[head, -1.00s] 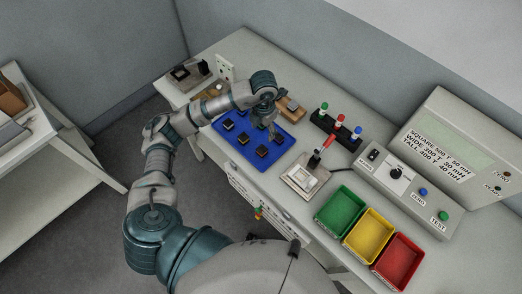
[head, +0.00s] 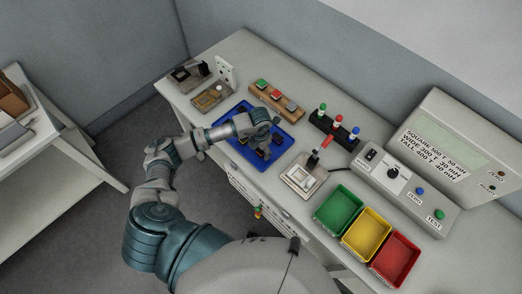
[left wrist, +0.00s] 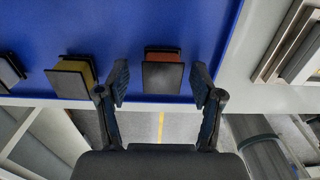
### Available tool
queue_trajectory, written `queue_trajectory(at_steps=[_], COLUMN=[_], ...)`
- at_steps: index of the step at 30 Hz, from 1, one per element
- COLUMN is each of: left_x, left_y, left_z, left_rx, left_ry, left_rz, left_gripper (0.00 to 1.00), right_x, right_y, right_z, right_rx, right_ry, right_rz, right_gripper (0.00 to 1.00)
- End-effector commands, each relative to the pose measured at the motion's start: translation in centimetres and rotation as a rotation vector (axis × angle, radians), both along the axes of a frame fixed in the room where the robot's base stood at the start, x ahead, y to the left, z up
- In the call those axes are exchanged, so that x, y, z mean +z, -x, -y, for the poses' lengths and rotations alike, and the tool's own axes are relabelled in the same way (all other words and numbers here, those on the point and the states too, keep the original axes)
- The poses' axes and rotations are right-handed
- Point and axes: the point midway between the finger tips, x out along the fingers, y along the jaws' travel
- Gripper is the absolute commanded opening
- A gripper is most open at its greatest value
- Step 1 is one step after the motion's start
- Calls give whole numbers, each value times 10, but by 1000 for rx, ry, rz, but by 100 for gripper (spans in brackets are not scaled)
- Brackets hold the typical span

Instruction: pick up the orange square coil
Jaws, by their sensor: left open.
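A coil with a dark square plate and a reddish-orange winding (left wrist: 163,54) stands on the blue tray (left wrist: 130,20), near its edge, in the left wrist view. My left gripper (left wrist: 160,84) is open, with one finger on each side of this coil and visible gaps to it. In the head view my left gripper (head: 270,137) is over the right part of the blue tray (head: 233,149) and hides some of the coils. A yellow-wound coil (left wrist: 76,76) stands to the left in the left wrist view. My right gripper is not in view.
Another dark coil (left wrist: 10,70) is at the far left of the wrist view. A white fixture with a red-handled lever (head: 303,177) stands right of the tray. Green (head: 338,210), yellow (head: 367,234) and red (head: 396,259) bins lie farther right. A wooden button block (head: 276,97) is behind.

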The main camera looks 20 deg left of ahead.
Motion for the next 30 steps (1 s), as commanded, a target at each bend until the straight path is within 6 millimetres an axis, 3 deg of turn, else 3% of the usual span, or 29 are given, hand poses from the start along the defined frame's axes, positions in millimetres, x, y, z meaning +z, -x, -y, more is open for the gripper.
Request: queue_trajectory(at_steps=[5,12,23,30], left_x=[0,0,2,24], left_y=[0,0,0,-1], left_z=[0,0,0,0], left_rx=[0,0,0,0], left_ry=[1,1,1,2], left_rz=[0,0,0,3], left_gripper=[64,4,2,2], right_x=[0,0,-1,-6], right_y=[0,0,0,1], right_z=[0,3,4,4], right_rx=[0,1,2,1], right_ry=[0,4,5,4], right_rz=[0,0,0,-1], right_gripper=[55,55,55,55])
